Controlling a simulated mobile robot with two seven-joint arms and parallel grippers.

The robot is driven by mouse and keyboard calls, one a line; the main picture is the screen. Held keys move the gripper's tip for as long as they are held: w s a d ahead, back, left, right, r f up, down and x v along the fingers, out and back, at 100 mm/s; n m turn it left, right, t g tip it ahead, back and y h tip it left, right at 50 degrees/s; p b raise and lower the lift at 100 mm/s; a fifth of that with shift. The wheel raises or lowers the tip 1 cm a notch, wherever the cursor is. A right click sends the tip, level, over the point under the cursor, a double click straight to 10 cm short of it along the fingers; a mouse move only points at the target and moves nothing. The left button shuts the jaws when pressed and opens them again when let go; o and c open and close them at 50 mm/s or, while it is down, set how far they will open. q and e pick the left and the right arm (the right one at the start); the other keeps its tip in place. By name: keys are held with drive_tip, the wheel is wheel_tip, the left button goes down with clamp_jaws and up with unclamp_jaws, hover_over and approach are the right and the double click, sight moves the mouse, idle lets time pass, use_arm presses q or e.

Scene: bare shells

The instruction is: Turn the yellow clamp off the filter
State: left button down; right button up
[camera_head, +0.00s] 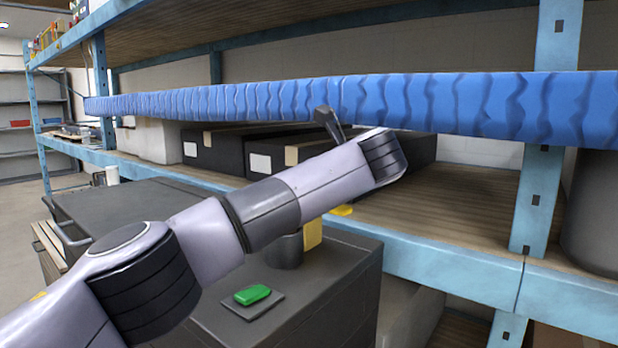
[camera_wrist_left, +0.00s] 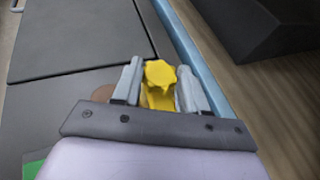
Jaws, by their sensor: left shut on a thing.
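The yellow clamp (camera_wrist_left: 160,76) sits between the two grey fingers of my left gripper (camera_wrist_left: 160,82) in the left wrist view, and the gripper is shut on it. In the head view my left arm crosses from the lower left and hides the gripper. Two yellow parts show below the forearm there: a flat rounded piece (camera_head: 342,210) and an upright block (camera_head: 312,233) beside a dark grey cylinder (camera_head: 285,251). I cannot tell which belongs to the clamp. The filter cannot be made out clearly. My right gripper is out of view.
A dark grey cabinet (camera_head: 330,285) stands in front of blue-edged shelving (camera_head: 455,268). A green piece (camera_head: 252,294) lies on a dark plate on its top. A long blue ribbed tube (camera_head: 450,105) crosses above my wrist. Black boxes (camera_head: 215,147) sit on the shelf behind.

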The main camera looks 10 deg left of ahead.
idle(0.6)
use_arm(q)
drive_tip(key=c, duration=0.6)
unclamp_jaws()
drive_tip(key=shift+d, duration=0.1)
drive_tip(key=v, duration=0.7)
drive_tip(key=shift+b, duration=0.4)
